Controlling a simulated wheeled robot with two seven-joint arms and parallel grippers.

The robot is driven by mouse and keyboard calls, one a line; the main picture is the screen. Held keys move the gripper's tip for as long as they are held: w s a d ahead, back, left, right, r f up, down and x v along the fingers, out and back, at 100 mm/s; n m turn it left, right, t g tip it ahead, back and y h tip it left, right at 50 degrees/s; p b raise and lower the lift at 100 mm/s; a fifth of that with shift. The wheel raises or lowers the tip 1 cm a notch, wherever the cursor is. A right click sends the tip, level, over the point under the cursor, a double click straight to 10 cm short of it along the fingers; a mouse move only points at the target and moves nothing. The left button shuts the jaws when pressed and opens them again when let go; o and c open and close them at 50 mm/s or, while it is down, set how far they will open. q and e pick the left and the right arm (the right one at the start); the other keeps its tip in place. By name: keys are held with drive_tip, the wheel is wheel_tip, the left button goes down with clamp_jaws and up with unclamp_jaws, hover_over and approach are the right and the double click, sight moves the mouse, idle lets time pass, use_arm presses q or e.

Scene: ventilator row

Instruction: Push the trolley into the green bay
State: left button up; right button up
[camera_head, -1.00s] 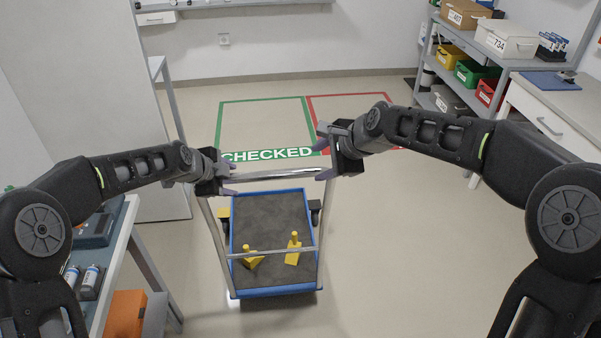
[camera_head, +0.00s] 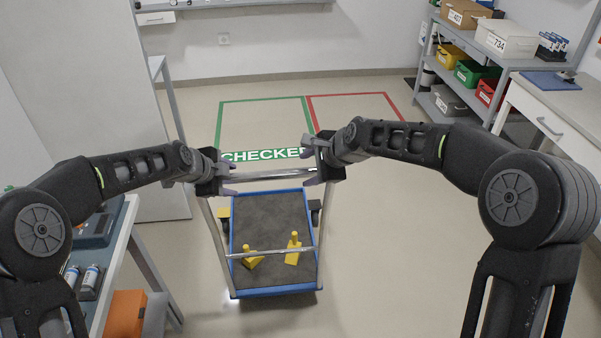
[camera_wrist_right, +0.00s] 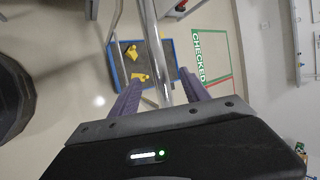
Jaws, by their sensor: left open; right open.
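The trolley (camera_head: 272,225) has a blue rim, a dark grey deck and a metal handle frame, with yellow blocks and pegs (camera_head: 293,250) on its deck. It stands in front of me, short of the floor bays. The green bay (camera_head: 262,122) is outlined on the floor beyond it and reads CHECKED, its last letters hidden by my right gripper. My left gripper (camera_head: 226,178) is open at the left end of the handle bar (camera_head: 272,174). My right gripper (camera_head: 318,172) is open at the right end. In the right wrist view the bar (camera_wrist_right: 160,75) passes between the purple fingers (camera_wrist_right: 160,98).
A red bay (camera_head: 355,112) adjoins the green one on the right. A shelf (camera_head: 465,95) and a white cabinet (camera_head: 550,120) stand at right. Floor right of the trolley is clear.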

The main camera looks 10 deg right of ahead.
sight(303, 171)
drive_tip(key=shift+x, duration=2.85)
use_arm(q)
clamp_jaws()
use_arm(e)
clamp_jaws()
